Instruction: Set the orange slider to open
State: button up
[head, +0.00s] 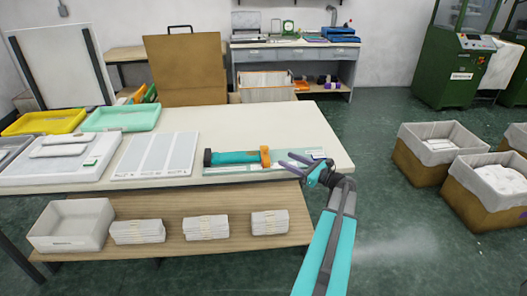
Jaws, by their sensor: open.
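The orange slider (265,156) is a small upright block at the right end of a teal bar (236,157) with a dark end piece at its left. The bar lies on a pale strip near the front edge of the white table. My gripper (300,169) is just right of the slider, its dark fingers apart and pointing left, with nothing seen between them. It looks apart from the slider, though the depth between them is hard to tell. Any marking for the slider's open position is too small to read.
A white panel board (157,155) lies left of the bar. Yellow (44,121) and green (121,117) trays stand farther left. A wooden shelf (190,227) below holds a white bin (70,225) and folded stacks. Lined crates (440,154) stand on the floor at right.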

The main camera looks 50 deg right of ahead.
aim_at(265, 149)
jog(key=w+p, duration=0.1)
jog(key=w, duration=0.3)
jog(key=w+p, duration=0.1)
jog(key=w, duration=0.4)
jog(key=w+a+p, duration=0.1)
jog(key=w, duration=0.3)
jog(key=shift+w+p, duration=0.15)
jog(key=shift+p, duration=0.25)
jog(key=shift+c, duration=0.3)
grip_shut()
